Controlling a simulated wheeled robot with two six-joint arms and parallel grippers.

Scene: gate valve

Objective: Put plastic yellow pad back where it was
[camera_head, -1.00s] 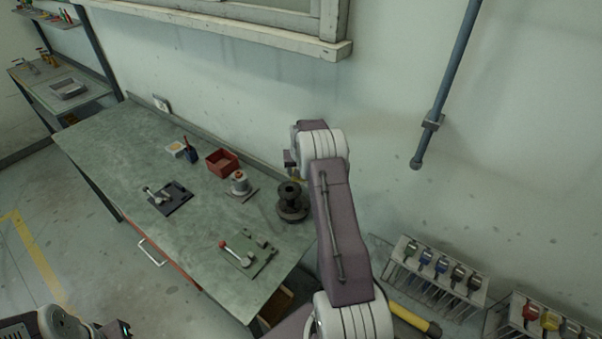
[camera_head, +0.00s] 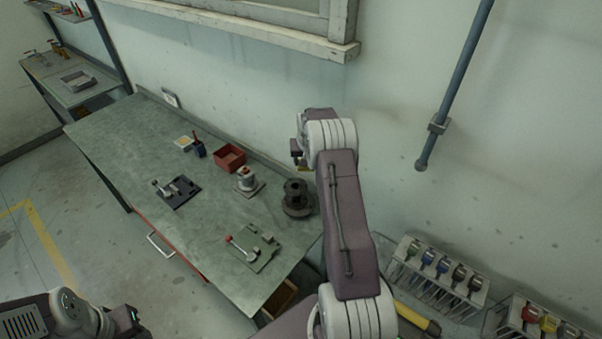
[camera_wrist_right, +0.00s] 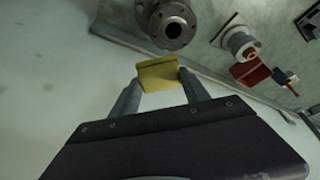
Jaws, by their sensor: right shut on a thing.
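The yellow pad (camera_wrist_right: 159,74) is between the two fingertips of my right gripper (camera_wrist_right: 158,86) in the right wrist view, and the gripper is shut on it. In the head view a small bit of yellow (camera_head: 304,168) shows below my right gripper (camera_head: 299,158), above the bench's back right end. The dark flanged valve part (camera_head: 297,198) stands on the bench below it. It also shows at the top of the wrist view (camera_wrist_right: 172,24).
The green bench (camera_head: 135,130) runs along the wall. It bears a white-topped fixture (camera_head: 247,179), a red bin (camera_head: 230,157), a black plate fixture (camera_head: 176,192) and a green plate fixture (camera_head: 254,249). A rack with coloured handles (camera_head: 440,272) stands at the right. A pipe (camera_head: 457,85) hangs on the wall.

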